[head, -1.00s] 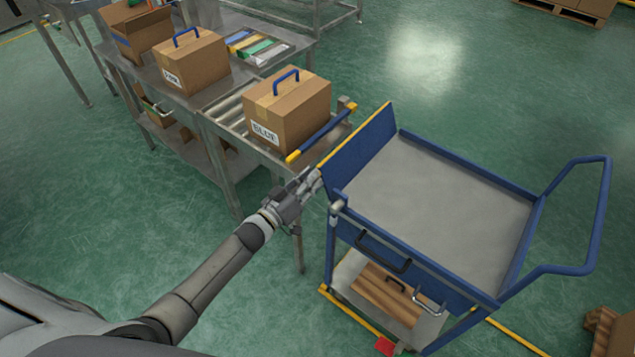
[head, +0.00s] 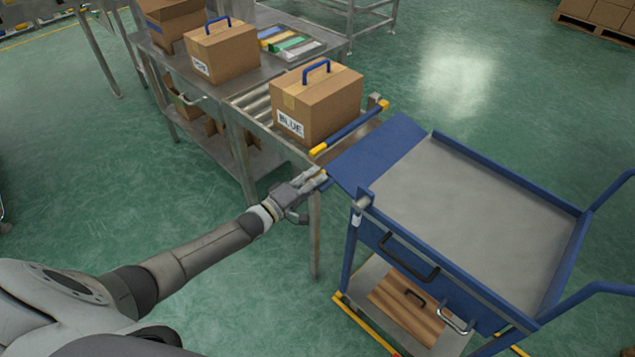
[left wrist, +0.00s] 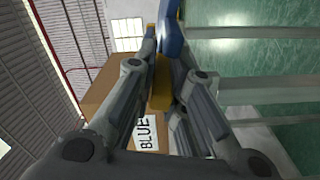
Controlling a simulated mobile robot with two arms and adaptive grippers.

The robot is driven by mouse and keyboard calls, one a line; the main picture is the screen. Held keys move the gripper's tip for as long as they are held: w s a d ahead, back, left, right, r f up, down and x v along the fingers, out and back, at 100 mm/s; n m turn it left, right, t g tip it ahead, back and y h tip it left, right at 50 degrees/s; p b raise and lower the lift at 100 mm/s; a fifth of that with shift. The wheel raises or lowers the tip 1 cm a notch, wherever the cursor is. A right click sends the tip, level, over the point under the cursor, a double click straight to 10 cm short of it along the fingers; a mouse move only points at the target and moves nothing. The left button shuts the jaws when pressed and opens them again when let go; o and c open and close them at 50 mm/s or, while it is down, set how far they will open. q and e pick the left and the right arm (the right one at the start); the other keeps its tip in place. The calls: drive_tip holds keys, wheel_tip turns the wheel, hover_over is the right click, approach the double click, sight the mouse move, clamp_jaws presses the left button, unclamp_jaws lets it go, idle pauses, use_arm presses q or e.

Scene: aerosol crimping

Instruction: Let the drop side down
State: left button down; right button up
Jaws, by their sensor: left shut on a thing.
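The drop side (head: 377,152) is a blue panel along the left edge of the blue cart (head: 470,205) with a grey top. It leans outward from the cart toward the roller table, tilted well away from upright. My left gripper (head: 322,178) is shut on the near outer corner of the panel. The fingers hide part of that corner. My right gripper is in neither view.
A box labelled BLUE (head: 316,103) stands on the roller table (head: 247,103) beside the cart. A blue bar with yellow ends (head: 350,129) lies between the box and the drop side. Another handled box (head: 221,54) stands farther back.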

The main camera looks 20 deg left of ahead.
use_arm(q)
drive_tip(key=shift+w+a+f+n+b, duration=0.1)
drive_tip(key=shift+a+f+n+b, duration=0.05)
drive_tip(key=shift+f+n+b, duration=0.5)
drive_tip(key=shift+a+f+m+b, duration=0.1)
drive_tip(key=shift+f+m+b, duration=0.15)
drive_tip(key=shift+f+b, duration=0.25)
drive_tip(key=c, duration=1.5)
unclamp_jaws()
drive_tip(key=v, duration=1.2)
